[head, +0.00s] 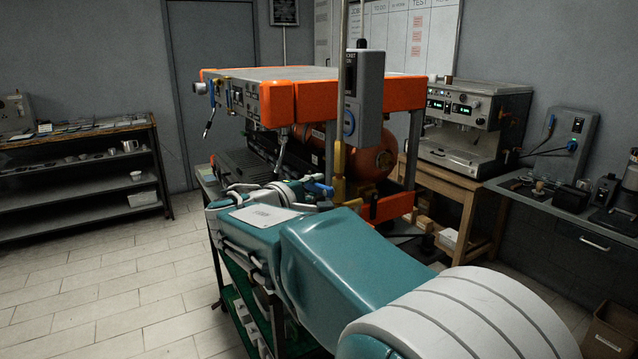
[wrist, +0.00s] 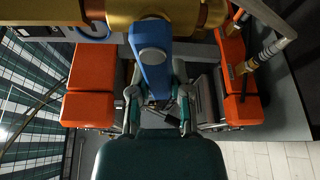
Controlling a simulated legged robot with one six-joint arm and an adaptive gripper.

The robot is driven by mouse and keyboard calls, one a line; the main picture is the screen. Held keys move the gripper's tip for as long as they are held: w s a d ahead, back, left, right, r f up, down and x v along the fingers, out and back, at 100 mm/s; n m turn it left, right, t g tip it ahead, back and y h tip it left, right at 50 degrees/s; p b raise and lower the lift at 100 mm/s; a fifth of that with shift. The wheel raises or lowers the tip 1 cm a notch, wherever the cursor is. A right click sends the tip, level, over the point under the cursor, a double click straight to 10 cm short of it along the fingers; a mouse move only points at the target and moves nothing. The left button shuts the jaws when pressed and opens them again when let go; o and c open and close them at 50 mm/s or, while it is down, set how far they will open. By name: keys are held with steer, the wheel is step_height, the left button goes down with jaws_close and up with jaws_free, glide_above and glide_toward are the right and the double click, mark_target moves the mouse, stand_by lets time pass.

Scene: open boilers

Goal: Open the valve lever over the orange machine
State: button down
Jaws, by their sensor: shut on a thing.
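The blue valve lever (wrist: 153,62) hangs from a brass valve body (wrist: 120,15) in the wrist view. In the head view the lever (head: 322,189) sticks out to the left of the upright brass pipe (head: 339,165). My gripper (wrist: 158,92) has one finger on each side of the lever's free end and is shut on it. In the head view my gripper (head: 300,186) is partly hidden behind my own arm. The orange machine (head: 310,103) stands behind the lever, with a grey box (head: 364,98) in front of its right part.
A wooden table with a coffee machine (head: 470,125) stands to the right. A dark counter (head: 565,215) runs along the right wall. A shelf rack (head: 85,165) stands at the left. The tiled floor (head: 110,265) at the left is clear.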

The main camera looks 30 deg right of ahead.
steer(key=n, duration=0.1)
steer(key=f+n, duration=0.1)
steer(key=n+y, duration=0.1)
steer(key=shift+s+a+f+g, duration=0.15)
steer(key=shift+a+f+g, duration=0.1)
steer(key=shift+f+g, duration=0.15)
steer(key=shift+s+d+f+n+g+y, duration=0.1)
steer(key=shift+s+f+n+g+y, duration=0.25)
steer(key=shift+s+n+g, duration=0.75)
steer(key=shift+s+a+f+n+g+y, duration=0.1)
steer(key=shift+s+f+n+g, duration=0.4)
steer(key=shift+n, duration=1.2)
steer(key=shift+s+d+f+n+g+y, duration=0.1)
steer(key=shift+s+f+n+g+y, duration=0.15)
steer(key=shift+s+f+n+g, duration=0.65)
steer(key=shift+w+r+n, duration=0.25)
steer(key=shift+r+n, duration=0.1)
steer(key=shift+n, duration=0.25)
steer(key=c, duration=0.6)
jaws_free()
steer(key=shift+o, duration=0.2)
steer(key=shift+r, duration=0.1)
